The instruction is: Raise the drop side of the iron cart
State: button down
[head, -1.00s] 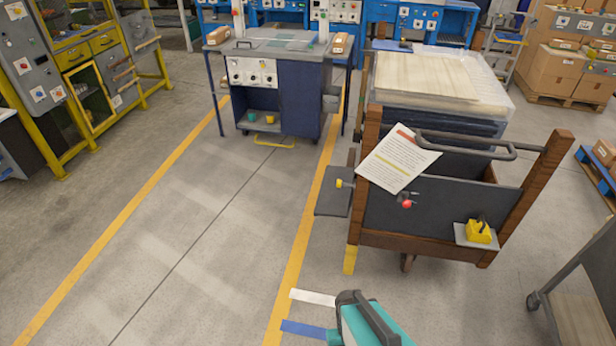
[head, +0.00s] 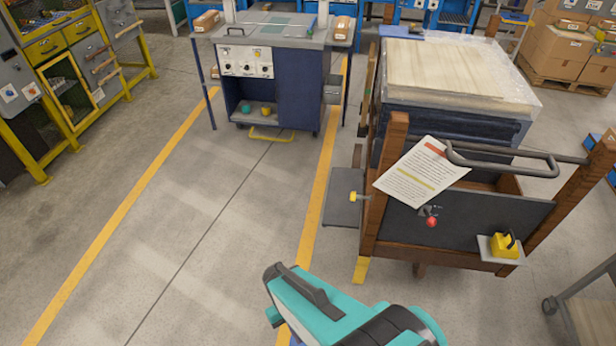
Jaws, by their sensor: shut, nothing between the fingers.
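The cart (head: 392,170) stands right of centre, with brown wooden corner posts, dark panels and a bent dark push handle (head: 505,165) at its near end. The dark near end panel (head: 465,232) carries a red knob (head: 431,222) and a yellow block on a small plate (head: 504,245). My teal arm crosses the bottom middle, apart from the cart; my gripper's fingers do not show.
A printed sheet (head: 421,171) covers part of the cart's near end. A wrapped stack of boards (head: 445,72) stands behind it. A blue workstation (head: 296,88) is at the back. Grey floor (head: 215,220) left of the cart is clear, crossed by yellow lines. A grey trolley (head: 590,310) stands lower right.

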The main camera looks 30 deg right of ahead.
aim_at(340, 212)
jog(key=u, duration=0.45)
jog(key=i, duration=1.7)
jog(key=u, duration=0.3)
